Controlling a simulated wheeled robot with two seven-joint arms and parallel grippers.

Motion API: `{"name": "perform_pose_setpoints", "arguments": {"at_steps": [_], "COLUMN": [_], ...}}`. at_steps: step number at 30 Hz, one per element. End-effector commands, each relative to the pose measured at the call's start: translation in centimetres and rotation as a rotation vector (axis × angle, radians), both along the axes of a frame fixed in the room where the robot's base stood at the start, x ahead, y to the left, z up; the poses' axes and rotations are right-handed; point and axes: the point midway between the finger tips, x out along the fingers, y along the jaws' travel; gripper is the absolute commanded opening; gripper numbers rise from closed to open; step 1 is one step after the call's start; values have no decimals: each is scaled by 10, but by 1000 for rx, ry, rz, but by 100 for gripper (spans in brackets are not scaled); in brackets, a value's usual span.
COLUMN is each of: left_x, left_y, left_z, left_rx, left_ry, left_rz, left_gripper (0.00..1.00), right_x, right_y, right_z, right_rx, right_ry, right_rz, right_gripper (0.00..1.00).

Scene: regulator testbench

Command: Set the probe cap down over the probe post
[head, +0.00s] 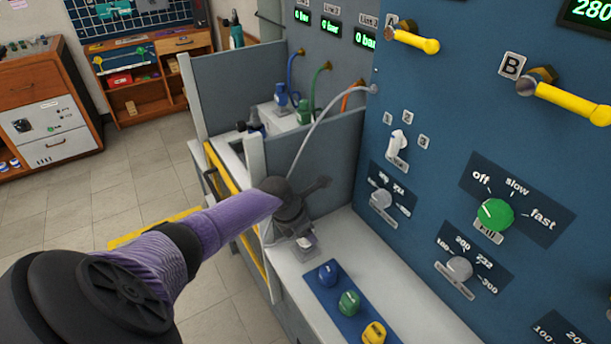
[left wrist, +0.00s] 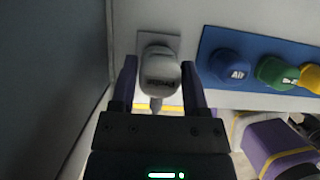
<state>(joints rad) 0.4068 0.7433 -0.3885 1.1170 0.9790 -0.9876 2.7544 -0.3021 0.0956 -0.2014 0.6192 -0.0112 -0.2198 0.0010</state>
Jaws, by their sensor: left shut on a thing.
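The probe cap (left wrist: 160,72) is a pale grey rounded cap with a dark label, seen in the left wrist view. My left gripper (left wrist: 160,85) is shut on it, with one purple finger on each side. A pale hose tail hangs from the cap's near side. Behind the cap a light squarish base (left wrist: 156,40) shows on the bench. The probe post itself is hidden, so I cannot tell whether the cap touches it. In the head view my left gripper (head: 291,208) is above the bench, over a small pale piece (head: 306,243). My right gripper is not in view.
A blue strip (head: 312,285) holds blue (head: 328,273), green (head: 348,303) and yellow (head: 373,333) caps just right of the gripper. A grey hose (head: 325,110) arcs from the blue panel (head: 440,130) to my gripper. A grey divider (head: 310,145) stands behind it.

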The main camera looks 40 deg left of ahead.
Motion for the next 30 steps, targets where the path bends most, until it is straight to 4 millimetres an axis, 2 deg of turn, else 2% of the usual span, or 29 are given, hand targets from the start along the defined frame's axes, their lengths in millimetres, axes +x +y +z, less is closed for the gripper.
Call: {"name": "perform_pose_setpoints", "arguments": {"at_steps": [29, 30], "left_x": [0, 0], "left_y": [0, 0], "left_z": [-16, -16], "left_rx": [0, 0], "left_ry": [0, 0], "left_rz": [1, 1], "left_gripper": [0, 65], "right_x": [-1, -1], "right_y": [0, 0], "right_z": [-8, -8], "right_rx": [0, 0], "right_ry": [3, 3], "right_rz": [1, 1], "right_gripper": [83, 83]}}
